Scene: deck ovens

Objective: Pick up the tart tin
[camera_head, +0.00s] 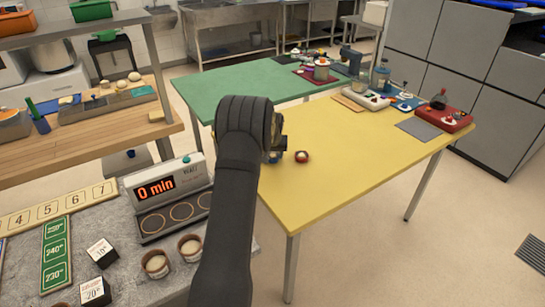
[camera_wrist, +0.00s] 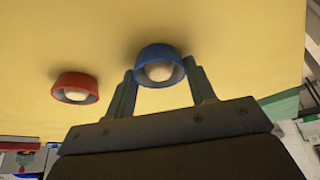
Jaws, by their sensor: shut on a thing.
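A small round blue tin (camera_wrist: 142,52) with a pale filling sits between the two fingers of my gripper (camera_wrist: 159,68) in the wrist view. The fingers are closed on its sides. A similar red tin (camera_wrist: 72,92) with a pale filling stands on the yellow table to the left of it, apart from the gripper. The red tin also shows in the head view (camera_head: 302,157), just right of my gripper. In the head view my arm hides most of the gripper and the held tin. I cannot tell whether the blue tin touches the table.
The yellow table (camera_head: 350,170) is clear around the red tin. A red tray (camera_head: 457,121), a grey mat (camera_head: 420,129) and other items stand toward its far right. A green table (camera_head: 240,85) adjoins it behind. A timer (camera_head: 165,186) reading "0 min" stands on the grey counter at left.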

